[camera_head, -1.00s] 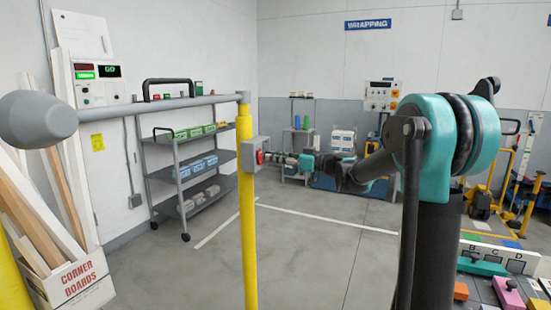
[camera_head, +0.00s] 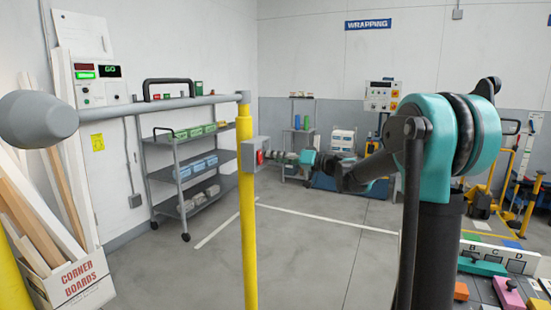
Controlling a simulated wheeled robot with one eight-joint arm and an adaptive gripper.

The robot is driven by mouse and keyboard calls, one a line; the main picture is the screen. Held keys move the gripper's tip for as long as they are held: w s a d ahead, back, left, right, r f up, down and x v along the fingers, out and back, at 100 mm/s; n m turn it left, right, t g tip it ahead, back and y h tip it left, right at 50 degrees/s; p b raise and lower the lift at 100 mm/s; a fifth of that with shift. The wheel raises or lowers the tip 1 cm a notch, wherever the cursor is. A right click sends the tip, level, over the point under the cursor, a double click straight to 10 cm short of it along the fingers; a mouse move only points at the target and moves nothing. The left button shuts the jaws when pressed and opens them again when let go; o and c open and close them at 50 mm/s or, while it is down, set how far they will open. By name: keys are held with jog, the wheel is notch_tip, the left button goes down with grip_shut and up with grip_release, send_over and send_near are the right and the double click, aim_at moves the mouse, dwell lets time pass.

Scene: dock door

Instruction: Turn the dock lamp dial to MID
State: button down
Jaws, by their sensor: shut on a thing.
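A grey box (camera_head: 252,147) is fixed to a yellow post near the middle of the view. A red dial (camera_head: 261,157) sits on its right-hand face. My gripper (camera_head: 270,157) reaches in from the right and its fingertips are at the dial, shut on it. The fingers are small in the picture and partly cover the dial. The dial's marks, including MID, cannot be read from here.
The yellow post (camera_head: 247,220) carries a grey horizontal bar (camera_head: 150,105). A grey shelf cart (camera_head: 190,200) stands behind to the left. Coloured blocks (camera_head: 508,292) lie at the lower right. The floor around the post is clear.

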jog(key=shift+m, duration=1.7)
jog(key=c, duration=1.3)
grip_release()
jog(key=v, duration=1.2)
